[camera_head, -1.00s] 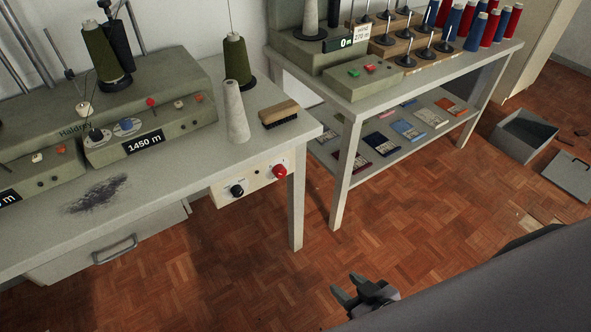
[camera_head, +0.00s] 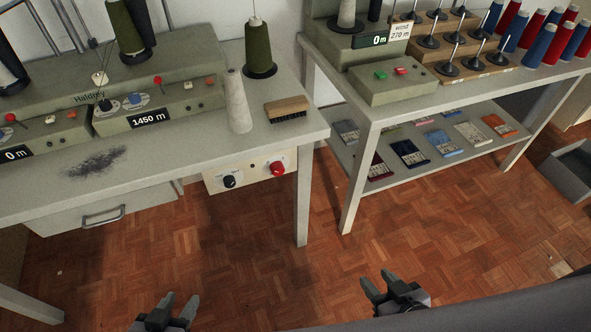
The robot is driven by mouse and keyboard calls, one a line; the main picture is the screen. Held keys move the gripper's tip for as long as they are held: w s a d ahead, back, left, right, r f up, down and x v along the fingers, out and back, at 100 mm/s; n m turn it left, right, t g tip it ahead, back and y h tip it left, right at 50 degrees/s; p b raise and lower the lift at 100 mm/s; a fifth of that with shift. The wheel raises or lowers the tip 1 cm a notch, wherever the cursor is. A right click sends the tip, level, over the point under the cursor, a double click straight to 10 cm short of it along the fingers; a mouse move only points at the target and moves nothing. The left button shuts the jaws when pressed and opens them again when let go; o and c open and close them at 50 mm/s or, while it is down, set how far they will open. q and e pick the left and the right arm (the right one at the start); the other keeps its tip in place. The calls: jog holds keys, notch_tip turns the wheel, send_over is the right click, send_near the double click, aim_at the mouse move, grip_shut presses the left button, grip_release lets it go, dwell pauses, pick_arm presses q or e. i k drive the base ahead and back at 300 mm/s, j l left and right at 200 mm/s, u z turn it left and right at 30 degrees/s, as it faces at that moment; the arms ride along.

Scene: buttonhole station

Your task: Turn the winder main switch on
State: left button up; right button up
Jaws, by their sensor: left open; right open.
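A cream switch panel (camera_head: 251,165) hangs under the front edge of the left table. It carries a black rotary knob (camera_head: 230,181) at left and a red knob (camera_head: 277,168) at right, with a small dark spot between them. Which of the two is the main switch I cannot tell, as the lettering is too small. The winder (camera_head: 110,75) stands on the table above, with a display reading 1450 m. My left gripper (camera_head: 181,299) is open and empty low in the picture, below and left of the panel. My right gripper (camera_head: 375,279) is open and empty, below and right of it.
A white cone (camera_head: 237,103) and a wooden brush (camera_head: 287,109) stand near the table (camera_head: 200,151) edge above the panel. A table leg (camera_head: 302,200) drops just right of the panel. A drawer handle (camera_head: 103,217) projects at left. The parquet floor (camera_head: 260,265) in front is clear.

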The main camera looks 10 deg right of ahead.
aim_at(277, 168)
jog(key=l, duration=0.6)
jog(key=i+l, duration=0.15)
jog(key=l, duration=1.1)
jog(key=i, duration=0.05)
